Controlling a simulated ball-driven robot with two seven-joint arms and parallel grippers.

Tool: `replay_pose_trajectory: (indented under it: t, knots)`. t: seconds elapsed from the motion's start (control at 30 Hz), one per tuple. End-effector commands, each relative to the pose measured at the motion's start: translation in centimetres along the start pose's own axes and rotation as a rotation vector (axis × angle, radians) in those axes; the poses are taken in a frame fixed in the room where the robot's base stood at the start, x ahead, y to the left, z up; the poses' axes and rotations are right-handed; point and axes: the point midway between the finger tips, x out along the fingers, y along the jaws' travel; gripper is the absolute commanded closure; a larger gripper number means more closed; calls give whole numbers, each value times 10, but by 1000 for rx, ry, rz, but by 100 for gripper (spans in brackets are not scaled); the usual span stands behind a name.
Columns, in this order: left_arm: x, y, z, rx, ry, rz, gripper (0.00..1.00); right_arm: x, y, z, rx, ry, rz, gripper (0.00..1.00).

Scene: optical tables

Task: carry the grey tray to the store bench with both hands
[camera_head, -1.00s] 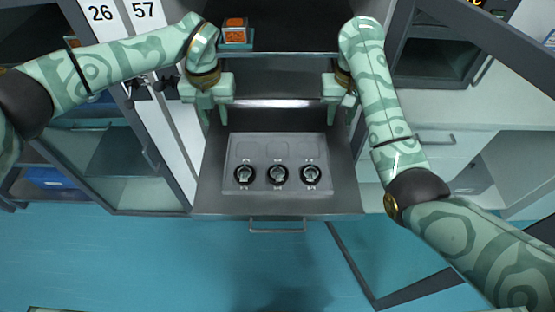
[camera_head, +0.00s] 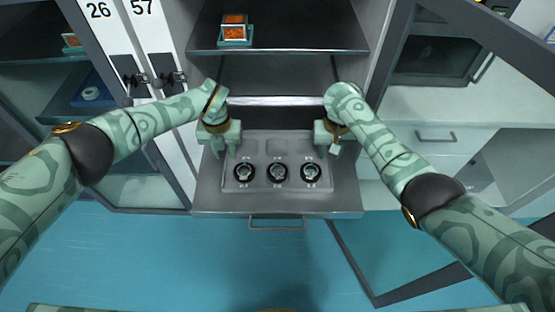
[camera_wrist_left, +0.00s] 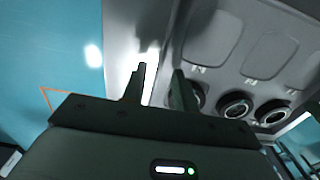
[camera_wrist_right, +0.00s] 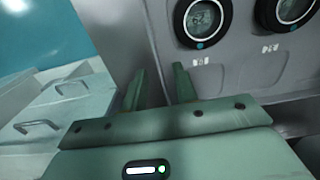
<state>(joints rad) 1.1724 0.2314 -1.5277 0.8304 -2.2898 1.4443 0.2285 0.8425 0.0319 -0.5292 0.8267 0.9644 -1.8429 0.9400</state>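The grey tray (camera_head: 276,159) lies flat on a pulled-out metal shelf (camera_head: 208,198) in the head view. Three round black-rimmed pieces sit in its front row, and its back row of shallow recesses looks empty. My left gripper (camera_head: 221,150) is at the tray's left side, and my right gripper (camera_head: 332,148) is at its right side. In the left wrist view the fingers (camera_wrist_left: 159,72) are apart near the tray's edge. In the right wrist view the fingers (camera_wrist_right: 157,70) are also apart near the edge. I cannot tell whether any finger touches the tray.
An orange-filled box (camera_head: 235,31) stands on the shelf above. The pulled-out shelf has a front handle (camera_head: 277,227). Cabinet doors marked 26 and 57 (camera_head: 143,55) are at the left. A white bench with drawers (camera_head: 440,138) is at the right.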

Motion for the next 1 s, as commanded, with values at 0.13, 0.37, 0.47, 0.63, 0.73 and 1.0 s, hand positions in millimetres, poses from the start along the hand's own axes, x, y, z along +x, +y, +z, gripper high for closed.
replay_pose_trajectory:
  t: [0.13,0.37,0.47,0.63,0.73,1.0]
  knots:
    - [11,0,-1,0,1,0,71,10,0,0,0,2,0,71]
    - [14,0,0,0,0,0,71,14,0,0,-1,2,1,71]
    - [14,0,0,0,0,0,71,14,0,0,0,2,0,71]
    - [14,0,0,0,0,0,100,14,0,0,0,2,0,100]
    - [14,0,0,0,0,0,100,14,0,0,0,2,0,100]
    - [12,0,0,0,-1,0,100,11,0,-1,0,4,0,100]
